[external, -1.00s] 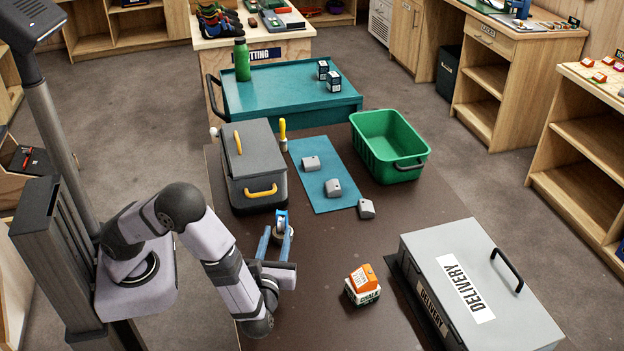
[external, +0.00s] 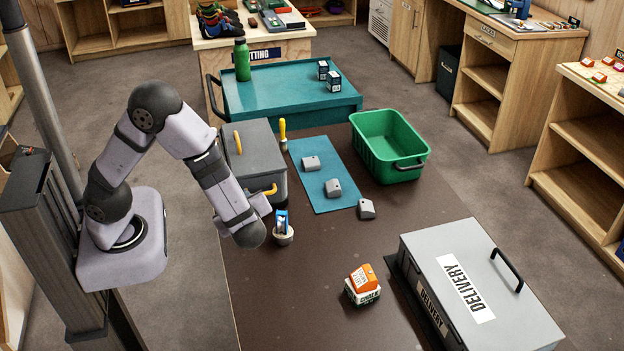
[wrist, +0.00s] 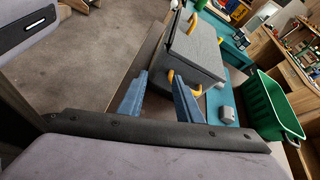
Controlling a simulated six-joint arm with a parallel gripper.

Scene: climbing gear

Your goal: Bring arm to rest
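My arm is raised and folded back at the left of the external view, over the table's left edge. My gripper (wrist: 161,84) shows in the wrist view with its two blue fingers apart and nothing between them.
A grey box with yellow handles (external: 258,165) stands close behind my wrist. A teal mat (external: 318,160) bears grey blocks. A green bin (external: 388,148), an orange-and-white block (external: 362,285) and a grey delivery box (external: 480,285) stand to the right. The table's front middle is clear.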

